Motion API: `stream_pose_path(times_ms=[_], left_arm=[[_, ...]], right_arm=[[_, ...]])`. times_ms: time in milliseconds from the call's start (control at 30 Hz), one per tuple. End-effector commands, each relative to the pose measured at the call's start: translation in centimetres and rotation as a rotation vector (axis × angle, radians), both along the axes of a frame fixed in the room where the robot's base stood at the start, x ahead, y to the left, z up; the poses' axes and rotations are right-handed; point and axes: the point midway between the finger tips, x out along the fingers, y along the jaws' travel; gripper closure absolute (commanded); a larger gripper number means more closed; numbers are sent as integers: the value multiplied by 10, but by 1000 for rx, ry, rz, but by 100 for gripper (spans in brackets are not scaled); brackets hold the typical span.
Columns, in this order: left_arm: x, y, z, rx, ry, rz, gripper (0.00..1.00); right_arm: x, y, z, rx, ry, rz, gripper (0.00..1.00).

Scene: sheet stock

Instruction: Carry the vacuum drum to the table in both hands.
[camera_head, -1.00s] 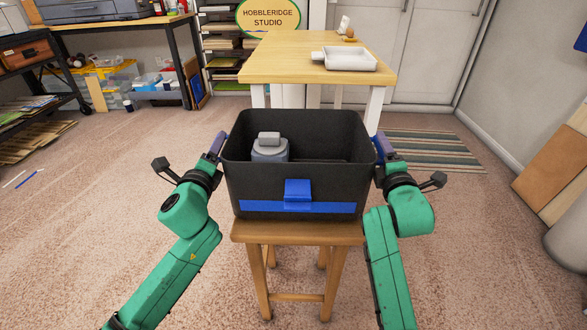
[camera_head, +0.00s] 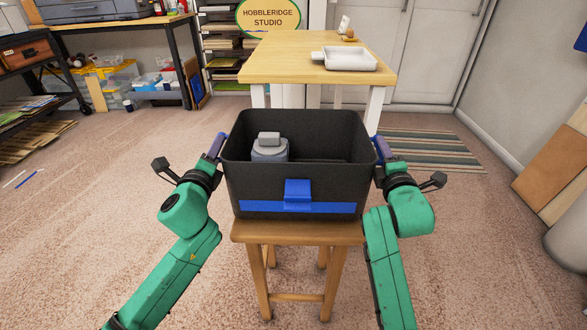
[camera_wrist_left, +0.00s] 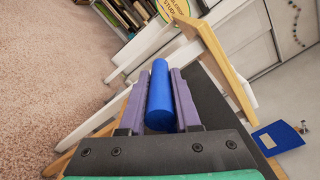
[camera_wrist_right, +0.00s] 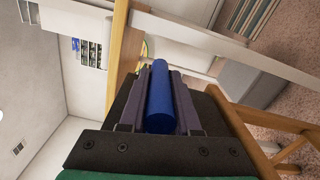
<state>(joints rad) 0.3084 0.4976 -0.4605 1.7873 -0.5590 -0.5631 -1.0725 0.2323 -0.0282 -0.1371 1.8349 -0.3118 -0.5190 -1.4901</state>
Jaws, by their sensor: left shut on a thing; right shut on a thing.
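The vacuum drum is an open black box-shaped bin (camera_head: 335,186) with a blue band and blue latch on its front. It stands level at the wooden stool's top (camera_head: 297,232); I cannot tell whether a small gap lies between them. A grey lidded container (camera_head: 269,148) stands inside it at the left. My left gripper (camera_head: 215,147) is shut on the blue bar handle (camera_wrist_left: 160,95) on the drum's left side. My right gripper (camera_head: 385,150) is shut on the matching blue handle (camera_wrist_right: 160,97) on its right side. The wooden table (camera_head: 280,66) stands beyond the drum.
A white tray (camera_head: 349,59) lies on the table's right part, with small items behind it. The table's left and front top is bare. A striped mat (camera_head: 430,150) lies on the floor at right. Shelving and a dark workbench (camera_head: 110,24) stand at the back left.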

Motion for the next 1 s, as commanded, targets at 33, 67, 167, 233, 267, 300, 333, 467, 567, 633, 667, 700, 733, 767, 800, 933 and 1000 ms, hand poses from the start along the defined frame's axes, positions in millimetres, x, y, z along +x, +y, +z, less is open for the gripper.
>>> stream_pose_path(times_ms=[33, 67, 167, 233, 267, 300, 333, 467, 567, 633, 667, 700, 733, 767, 800, 933, 1000], left_arm=[[0, 1, -1, 4, 2, 1, 100], [0, 1, -1, 4, 2, 1, 100], [0, 1, -1, 4, 2, 1, 100], [0, 1, -1, 4, 2, 1, 100], [0, 1, -1, 4, 2, 1, 100], [0, 1, -1, 4, 2, 1, 100], [0, 1, -1, 4, 2, 2, 100], [0, 1, -1, 4, 2, 2, 100], [0, 1, -1, 4, 2, 2, 100], [0, 1, -1, 4, 2, 2, 100], [0, 1, -1, 4, 2, 2, 100], [0, 1, -1, 4, 2, 2, 100], [0, 1, -1, 4, 2, 2, 100], [0, 1, 1, 5, -3, 2, 100], [0, 1, 2, 5, -3, 2, 100], [0, 1, 10, 4, -3, 2, 100], [0, 1, 18, 4, -3, 1, 100]], right_arm=[[0, 0, -1, 0, 2, 0, 100], [0, 0, -1, 0, 2, 0, 100], [0, 0, -1, 0, 3, -1, 100], [0, 0, -1, 0, 3, -1, 100], [0, 0, -1, 0, 3, -1, 100], [0, 0, -1, 0, 3, -1, 100], [0, 0, -1, 0, 3, -1, 100], [0, 0, -2, 0, 3, -1, 100], [0, 0, -2, 0, 3, -1, 100], [0, 0, -2, 0, 4, -1, 100], [0, 0, -2, 0, 4, -1, 100], [0, 0, -2, 0, 4, -1, 100], [0, 0, -2, 0, 4, -1, 100], [0, 0, 1, 0, -2, -1, 100], [0, 0, 2, 0, -2, -1, 100], [0, 0, 9, 0, -2, -1, 100], [0, 0, 18, 0, -3, 0, 100]])
